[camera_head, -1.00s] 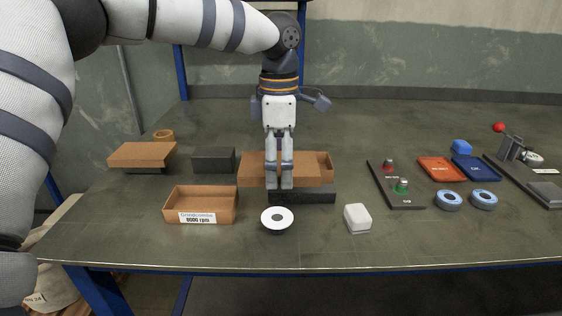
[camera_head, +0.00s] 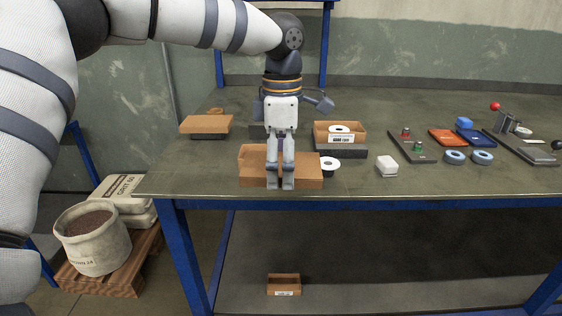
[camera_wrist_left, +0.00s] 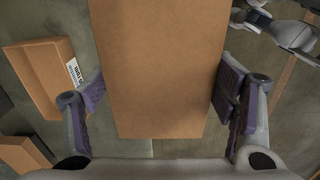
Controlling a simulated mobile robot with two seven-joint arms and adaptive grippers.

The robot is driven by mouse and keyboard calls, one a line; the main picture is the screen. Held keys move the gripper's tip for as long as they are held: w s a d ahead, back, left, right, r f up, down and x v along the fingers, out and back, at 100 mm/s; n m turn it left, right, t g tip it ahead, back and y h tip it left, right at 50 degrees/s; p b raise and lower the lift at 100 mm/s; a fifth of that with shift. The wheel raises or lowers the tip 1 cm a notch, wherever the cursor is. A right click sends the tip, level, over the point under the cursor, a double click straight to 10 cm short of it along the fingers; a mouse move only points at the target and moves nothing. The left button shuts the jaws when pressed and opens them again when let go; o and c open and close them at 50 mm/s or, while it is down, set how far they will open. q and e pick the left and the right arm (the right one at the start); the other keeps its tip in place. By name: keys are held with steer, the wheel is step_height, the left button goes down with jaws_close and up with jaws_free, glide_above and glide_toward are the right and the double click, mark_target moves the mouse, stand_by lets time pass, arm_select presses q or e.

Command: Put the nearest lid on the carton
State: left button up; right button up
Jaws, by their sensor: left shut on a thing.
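My left gripper (camera_head: 281,186) is shut on a brown lid (camera_head: 305,178) and holds it at the table's front edge. In the left wrist view the lid (camera_wrist_left: 160,70) fills the middle between the two fingers (camera_wrist_left: 160,105). An open brown carton (camera_head: 357,138) with a white label and a white-faced disc inside stands behind and to the right of the lid, on a dark slab (camera_head: 345,153). A labelled brown carton (camera_wrist_left: 40,75) shows apart from the lid in the left wrist view; I cannot tell which one. Grey mechanical parts at that view's top right may be my right gripper (camera_wrist_left: 262,20).
Another flap disc (camera_head: 330,163) is close to the lid's right. A white box (camera_head: 387,167), control panel (camera_head: 411,147) and blue rings (camera_head: 455,157) are further right. Another lid (camera_head: 206,124) is at back left. A small carton (camera_head: 284,283) sits below the table.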

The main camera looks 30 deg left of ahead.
arm_select(q)
steer(key=s+d+f+m, duration=0.5)
steer(key=s+m, duration=0.1)
steer(key=m, duration=0.6)
steer(key=s+d+f+m, duration=0.4)
steer(key=s+f+m, duration=0.2)
steer(key=m, duration=0.5)
steer(key=shift+s+d+f+m, duration=0.2)
steer(key=shift+d+f+m, duration=0.05)
steer(key=shift+d+m, duration=0.15)
